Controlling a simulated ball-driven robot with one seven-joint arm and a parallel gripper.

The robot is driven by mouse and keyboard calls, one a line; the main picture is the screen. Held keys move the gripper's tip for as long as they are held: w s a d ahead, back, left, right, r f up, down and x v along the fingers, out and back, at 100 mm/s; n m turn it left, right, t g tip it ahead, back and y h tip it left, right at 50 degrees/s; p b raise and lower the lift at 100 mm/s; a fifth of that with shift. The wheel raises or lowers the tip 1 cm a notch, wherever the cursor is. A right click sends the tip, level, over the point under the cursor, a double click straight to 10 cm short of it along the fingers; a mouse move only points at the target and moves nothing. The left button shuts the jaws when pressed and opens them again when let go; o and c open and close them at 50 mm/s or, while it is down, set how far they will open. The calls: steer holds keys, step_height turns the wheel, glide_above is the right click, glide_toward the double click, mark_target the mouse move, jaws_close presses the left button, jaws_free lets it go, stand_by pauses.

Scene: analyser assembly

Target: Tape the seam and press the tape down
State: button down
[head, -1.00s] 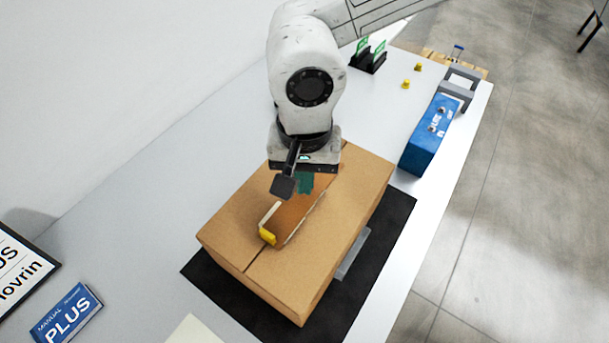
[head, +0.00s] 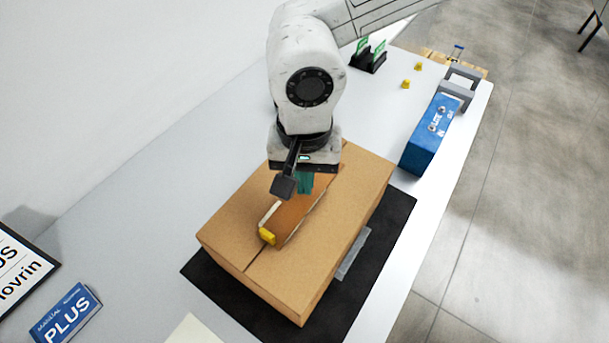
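A closed cardboard box (head: 340,226) sits on a black mat (head: 223,287). A brown tape strip (head: 296,213) lies along part of its top seam (head: 257,261), which shows bare at the near end. A yellow piece (head: 267,236) with a pale bar (head: 270,213) is at the near end of the strip; I cannot tell whether it is a tape dispenser. My gripper (head: 305,186) points down over the far part of the strip. Its teal lower end is partly hidden by the black wrist part. Whether it touches the tape, or is open or shut, does not show.
A blue case (head: 425,150) stands at the table's right edge, near grey frames (head: 457,88). Small yellow pieces (head: 406,84) and a black holder (head: 369,62) are at the back. A blue manual (head: 67,315) and a framed sign (head: 22,272) are at left.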

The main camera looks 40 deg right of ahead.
steer(key=shift+f+b, duration=0.65)
steer(key=shift+f, duration=0.05)
stand_by(0.5)
stand_by(0.5)
steer(key=shift+r+p, duration=1.8)
steer(key=shift+r, duration=1.25)
